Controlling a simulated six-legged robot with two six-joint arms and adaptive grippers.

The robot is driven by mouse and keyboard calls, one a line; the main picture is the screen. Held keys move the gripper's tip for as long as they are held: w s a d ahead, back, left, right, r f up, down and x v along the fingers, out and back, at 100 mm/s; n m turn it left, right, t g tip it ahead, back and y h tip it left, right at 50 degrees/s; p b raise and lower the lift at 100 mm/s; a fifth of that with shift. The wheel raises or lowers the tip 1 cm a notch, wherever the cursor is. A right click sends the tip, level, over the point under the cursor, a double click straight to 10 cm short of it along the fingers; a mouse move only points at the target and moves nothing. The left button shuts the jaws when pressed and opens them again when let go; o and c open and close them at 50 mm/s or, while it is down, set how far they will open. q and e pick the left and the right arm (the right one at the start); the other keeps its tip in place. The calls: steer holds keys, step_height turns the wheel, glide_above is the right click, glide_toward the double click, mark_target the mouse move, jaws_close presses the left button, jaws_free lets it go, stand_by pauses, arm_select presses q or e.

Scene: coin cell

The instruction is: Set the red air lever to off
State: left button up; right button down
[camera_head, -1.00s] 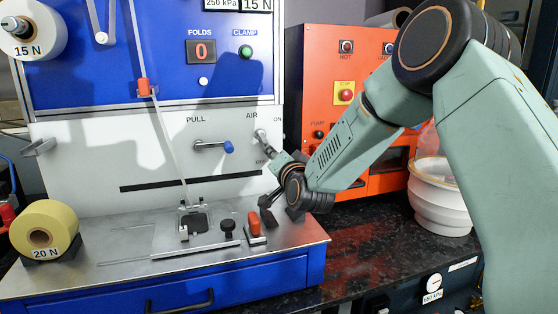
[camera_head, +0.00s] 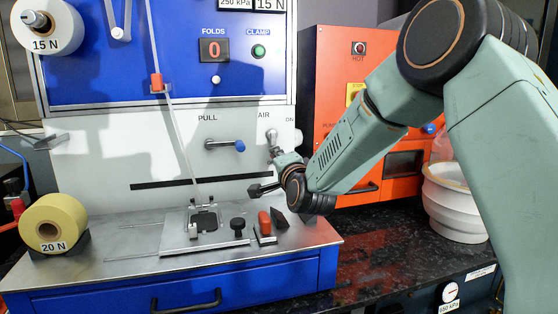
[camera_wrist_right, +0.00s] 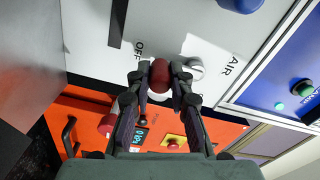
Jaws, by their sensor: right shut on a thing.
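The air lever's red knob (camera_wrist_right: 160,72) sits between the fingertips of my right gripper (camera_wrist_right: 160,82) in the wrist view, and the gripper is shut on it. The lever's grey pivot (camera_wrist_right: 194,69) lies beside it, between the AIR and OFF labels. The lever runs from the pivot toward the OFF side. In the head view the lever's pivot (camera_head: 271,135) shows below the AIR label, with its arm pointing down into my right gripper. My gripper hides the knob and the OFF label there. My left gripper is not in view.
A blue-handled PULL lever (camera_head: 226,145) is left of the air lever. Below are a small fixture (camera_head: 203,220), a black knob (camera_head: 238,226) and a red toggle (camera_head: 264,222) on the metal bench (camera_head: 130,262). An orange machine (camera_head: 328,90) stands right.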

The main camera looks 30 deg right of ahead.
steer(key=c, duration=1.2)
jaws_free()
steer(key=shift+w+a, duration=0.1)
steer(key=v, duration=1.2)
steer(key=shift+f, duration=0.1)
